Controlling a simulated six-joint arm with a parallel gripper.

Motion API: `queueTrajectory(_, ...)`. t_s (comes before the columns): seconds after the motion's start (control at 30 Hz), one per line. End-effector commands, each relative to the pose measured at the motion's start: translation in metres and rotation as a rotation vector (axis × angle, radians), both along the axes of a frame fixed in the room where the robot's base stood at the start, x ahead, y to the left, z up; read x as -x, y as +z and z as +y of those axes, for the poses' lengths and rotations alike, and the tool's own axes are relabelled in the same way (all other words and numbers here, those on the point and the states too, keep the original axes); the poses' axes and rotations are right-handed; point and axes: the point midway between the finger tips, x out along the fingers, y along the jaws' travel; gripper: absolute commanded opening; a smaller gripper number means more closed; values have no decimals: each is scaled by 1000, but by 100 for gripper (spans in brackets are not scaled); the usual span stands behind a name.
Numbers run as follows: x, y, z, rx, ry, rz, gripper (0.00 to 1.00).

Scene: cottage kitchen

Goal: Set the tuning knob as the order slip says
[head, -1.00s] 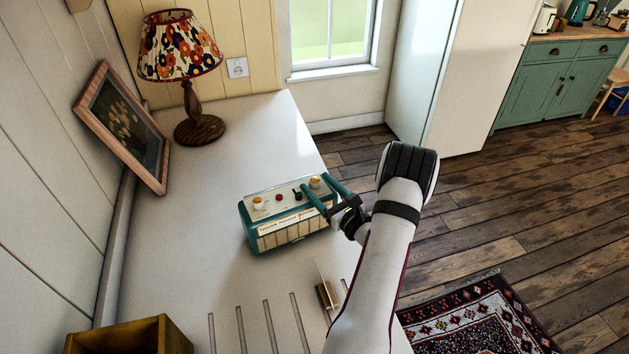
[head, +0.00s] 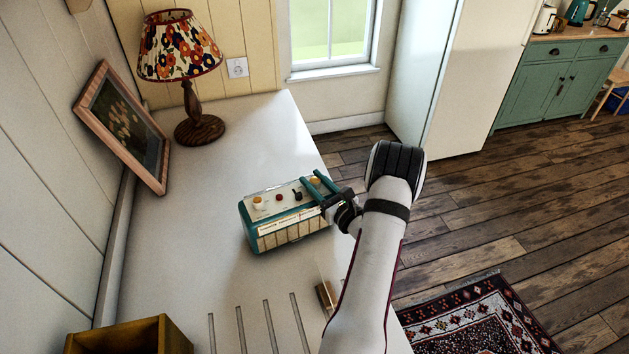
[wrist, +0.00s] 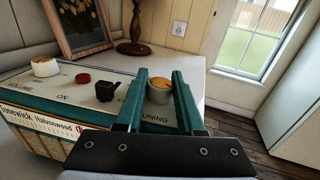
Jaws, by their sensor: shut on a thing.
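A teal and cream radio (head: 286,238) stands on the white counter. Its tuning knob (wrist: 160,93), pale with an orange-tan top, is at the right end of the panel, above the partly covered word TUNING. My gripper (head: 312,177) reaches it from the right. In the wrist view my gripper (wrist: 160,74) has its two teal fingers on either side of the knob and is shut on it. The knob's pointer and part of the scale are hidden. A small wooden holder (head: 325,295) by the counter edge bears a thin upright card, perhaps the order slip; no writing is readable.
The panel also has a volume knob (wrist: 45,67), a red button (wrist: 83,77) and a black switch (wrist: 106,91) close to my left finger. A lamp (head: 199,129), a picture frame (head: 152,168) and a wooden box (head: 130,338) stand clear of the radio. Counter behind the radio is free.

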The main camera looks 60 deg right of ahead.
Motion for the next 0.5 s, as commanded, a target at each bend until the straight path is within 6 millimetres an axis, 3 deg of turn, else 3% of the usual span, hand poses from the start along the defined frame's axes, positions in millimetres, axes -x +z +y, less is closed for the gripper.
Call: queueTrajectory(0.5,-1,0,1,0,-403,2,0)
